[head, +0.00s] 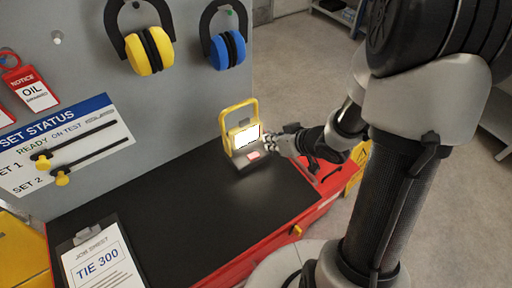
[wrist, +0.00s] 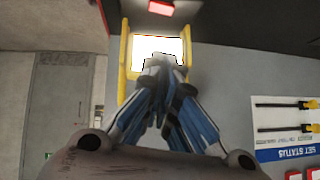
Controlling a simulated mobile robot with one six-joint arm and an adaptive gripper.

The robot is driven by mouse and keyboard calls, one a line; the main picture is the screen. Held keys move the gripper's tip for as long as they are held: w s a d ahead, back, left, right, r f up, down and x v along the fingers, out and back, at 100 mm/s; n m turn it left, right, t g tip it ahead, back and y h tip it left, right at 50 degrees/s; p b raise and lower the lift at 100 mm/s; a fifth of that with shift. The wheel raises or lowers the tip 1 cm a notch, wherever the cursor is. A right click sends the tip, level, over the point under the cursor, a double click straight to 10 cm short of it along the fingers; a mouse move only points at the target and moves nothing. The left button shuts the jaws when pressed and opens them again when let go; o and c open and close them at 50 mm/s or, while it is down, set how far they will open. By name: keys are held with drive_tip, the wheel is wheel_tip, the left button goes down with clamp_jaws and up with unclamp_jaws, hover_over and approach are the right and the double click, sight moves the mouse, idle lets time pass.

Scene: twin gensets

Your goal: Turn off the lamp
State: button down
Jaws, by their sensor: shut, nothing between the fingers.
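The lamp (head: 226,131) is a yellow-framed work light with a handle, standing on the black top of the red cabinet. Its panel glows bright white. A lit red patch (head: 253,155) shows at the front of its base. In the wrist view the lamp (wrist: 124,68) appears upside down, with the red patch (wrist: 160,8) at the top edge. My gripper (head: 268,142) is shut and empty, just right of the lamp, close to its front. In the wrist view its fingertips (wrist: 161,62) cover part of the bright panel. I cannot tell whether they touch it.
The black worktop (head: 160,210) is clear in the middle. A clipboard (head: 100,262) lies at the front left. Yellow earmuffs (head: 150,52) and blue earmuffs (head: 228,50) hang on the grey panel behind. A status board (head: 70,140) with sliders is at left.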

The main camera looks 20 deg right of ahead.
drive_tip(key=b, duration=0.5)
hover_over(254, 157)
drive_tip(key=f, duration=0.8)
drive_tip(key=shift+w+d, duration=0.15)
drive_tip(key=shift+w, duration=0.1)
wheel_tip(254, 157, down, 2)
drive_tip(key=shift+s+f+b, duration=0.1)
drive_tip(key=shift+s+b, duration=0.05)
drive_tip(key=shift+b, duration=0.45)
drive_tip(key=shift+a+f, duration=0.2)
drive_tip(key=shift+f, duration=0.2)
